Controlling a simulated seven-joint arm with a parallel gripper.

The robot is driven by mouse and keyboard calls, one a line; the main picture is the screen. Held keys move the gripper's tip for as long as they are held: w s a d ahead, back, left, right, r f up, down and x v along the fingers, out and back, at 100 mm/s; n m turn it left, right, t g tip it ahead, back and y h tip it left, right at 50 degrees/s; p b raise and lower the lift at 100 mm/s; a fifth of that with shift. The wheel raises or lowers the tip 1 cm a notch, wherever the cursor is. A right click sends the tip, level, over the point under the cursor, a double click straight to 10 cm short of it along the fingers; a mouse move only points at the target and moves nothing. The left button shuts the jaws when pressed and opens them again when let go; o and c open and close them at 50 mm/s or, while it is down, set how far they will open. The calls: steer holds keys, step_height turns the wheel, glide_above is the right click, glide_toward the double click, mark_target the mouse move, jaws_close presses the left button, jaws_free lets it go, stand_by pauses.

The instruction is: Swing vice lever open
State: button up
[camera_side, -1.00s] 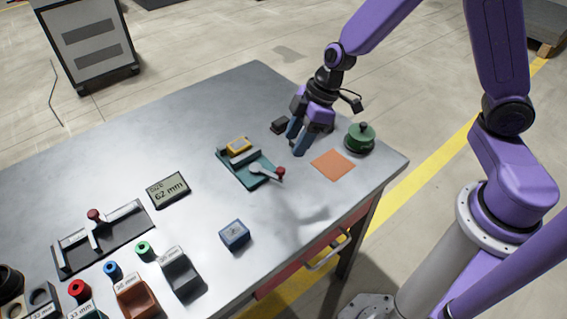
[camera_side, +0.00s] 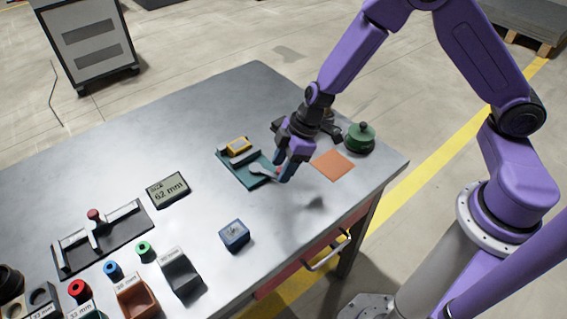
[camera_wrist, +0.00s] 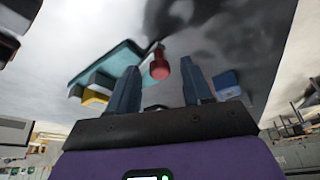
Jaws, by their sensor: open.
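The vice is a teal base (camera_side: 236,170) with grey jaws and a yellow block (camera_side: 238,144) in it. Its grey lever (camera_side: 262,169) points right, toward my gripper. My gripper (camera_side: 283,175) is open over the lever's end, and its blue fingers mostly hide the red knob in the side view. In the wrist view the red knob (camera_wrist: 159,66) shows between the two fingertips of my gripper (camera_wrist: 164,82), with a gap on each side. The teal base (camera_wrist: 105,66) lies to the left there, with the yellow block (camera_wrist: 95,97) below it.
An orange square (camera_side: 333,165) and a green round lidded item (camera_side: 360,137) lie right of my gripper. A blue box (camera_side: 234,235) sits toward the front. A display reading 62 mm (camera_side: 168,190) and a slide gauge (camera_side: 103,238) stand left. The table between them is clear.

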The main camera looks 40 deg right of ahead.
jaws_close()
steer(key=shift+w+d+n+g+y, duration=0.15)
steer(key=shift+w+d+n+g, duration=0.15)
steer(key=shift+d+n, duration=0.35)
steer(key=shift+w+d+n+g+y, duration=0.2)
steer(key=shift+w+d+n, duration=0.15)
steer(key=shift+n, duration=0.5)
steer(key=n, duration=0.1)
steer(key=w+d+n+g, duration=0.1)
steer(key=n, duration=0.1)
steer(key=w+n, duration=0.1)
steer(key=shift+w+d+n+g, duration=0.2)
steer(key=shift+d+n+g, duration=0.1)
steer(key=shift+d+g, duration=0.1)
steer(key=w+n, duration=0.1)
steer(key=w+n+g+h, duration=0.1)
steer(key=n, duration=0.1)
steer(key=shift+w+d, duration=0.15)
steer(key=shift+d, duration=0.2)
steer(key=shift+w+d+n+g+h, duration=0.15)
steer(key=shift+w+n+g, duration=0.15)
steer(key=shift+w+n, duration=0.35)
steer(key=shift+w+a+n+g+h, duration=0.1)
steer(key=shift+w+n+g, duration=0.2)
steer(key=shift+n, duration=0.65)
